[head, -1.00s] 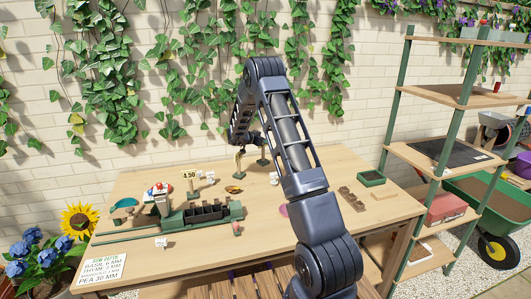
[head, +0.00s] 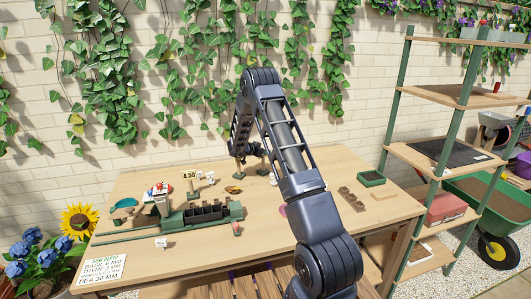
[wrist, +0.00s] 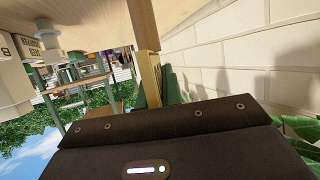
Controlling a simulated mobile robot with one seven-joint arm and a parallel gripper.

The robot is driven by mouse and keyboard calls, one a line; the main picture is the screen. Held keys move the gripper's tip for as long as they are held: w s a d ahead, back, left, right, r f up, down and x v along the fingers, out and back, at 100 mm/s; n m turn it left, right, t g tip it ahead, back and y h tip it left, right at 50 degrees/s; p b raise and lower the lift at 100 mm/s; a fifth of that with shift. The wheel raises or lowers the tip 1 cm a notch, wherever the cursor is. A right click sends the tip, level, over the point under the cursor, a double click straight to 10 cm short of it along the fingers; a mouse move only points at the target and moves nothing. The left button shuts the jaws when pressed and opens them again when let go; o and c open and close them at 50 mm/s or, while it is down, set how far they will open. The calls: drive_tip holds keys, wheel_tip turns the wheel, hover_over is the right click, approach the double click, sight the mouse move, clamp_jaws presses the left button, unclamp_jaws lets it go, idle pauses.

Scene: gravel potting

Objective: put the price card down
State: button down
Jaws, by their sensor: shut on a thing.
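My gripper (head: 254,153) is low over the back of the table, partly hidden by my own arm in the head view. It is shut on the price card, whose pale yellow edge (wrist: 151,78) shows above the dark gripper body in the wrist view. The card's face cannot be read. Below the gripper in the head view, a short post with a dark green foot (head: 262,172) is close to the tabletop (head: 150,262); I cannot tell whether it touches. A similar post with a green foot (head: 240,177) is to its left.
Another card reading 4.50 (head: 188,174) stands to the left. A green box (head: 371,178) is at right. A brick wall (head: 215,150) is behind the table.

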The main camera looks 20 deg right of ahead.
drive_tip(key=c, duration=1.6)
unclamp_jaws()
drive_tip(key=shift+o, duration=0.2)
